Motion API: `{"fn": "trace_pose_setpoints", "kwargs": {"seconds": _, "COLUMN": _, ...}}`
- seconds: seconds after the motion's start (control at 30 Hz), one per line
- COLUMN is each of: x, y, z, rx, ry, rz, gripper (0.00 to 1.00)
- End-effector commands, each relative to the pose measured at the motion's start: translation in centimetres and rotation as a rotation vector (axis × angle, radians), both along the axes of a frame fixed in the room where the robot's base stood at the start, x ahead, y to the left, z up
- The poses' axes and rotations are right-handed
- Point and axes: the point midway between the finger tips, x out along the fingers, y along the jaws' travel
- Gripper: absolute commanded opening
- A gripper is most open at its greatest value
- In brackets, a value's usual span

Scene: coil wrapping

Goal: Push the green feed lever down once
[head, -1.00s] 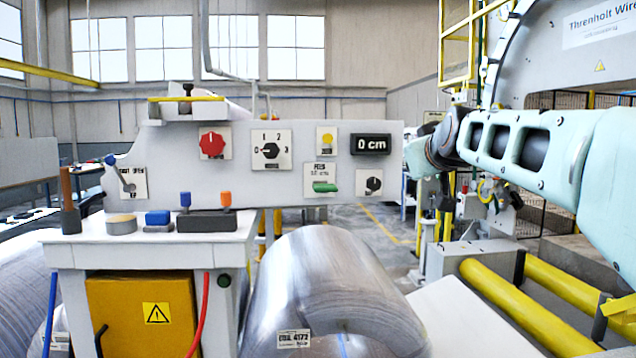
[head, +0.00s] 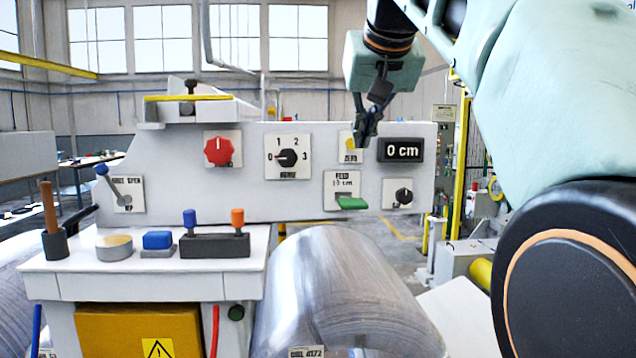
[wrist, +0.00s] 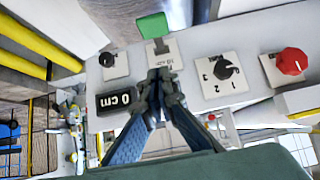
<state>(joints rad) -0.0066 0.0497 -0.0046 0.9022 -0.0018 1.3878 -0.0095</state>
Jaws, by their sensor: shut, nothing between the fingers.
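The green feed lever (head: 351,203) sticks out from its white plate labelled FEED (head: 342,183) on the grey control panel. It also shows in the wrist view (wrist: 153,26), beyond my fingertips. My gripper (head: 364,143) is shut and empty, pointing down in front of the panel, above the lever and near the yellow button (head: 350,143). In the wrist view the closed fingertips (wrist: 160,75) cover part of the panel just short of the feed plate. A gap shows between the fingertips and the lever in both views.
The display (head: 401,150) reads 0 cm. A black knob (head: 403,196) is right of the lever. A numbered dial (head: 288,158) and a red knob (head: 219,151) are further left. A large wrapped coil (head: 340,285) lies below the panel.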

Motion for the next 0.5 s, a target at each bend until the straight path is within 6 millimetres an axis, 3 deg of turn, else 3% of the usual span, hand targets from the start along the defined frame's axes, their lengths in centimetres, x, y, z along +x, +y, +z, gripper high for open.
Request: {"fn": "trace_pose_setpoints", "kwargs": {"seconds": 0.5, "x": -0.34, "y": 0.07, "z": -0.15, "rx": 0.009, "ry": 0.018, "rz": -0.008, "gripper": 0.0}}
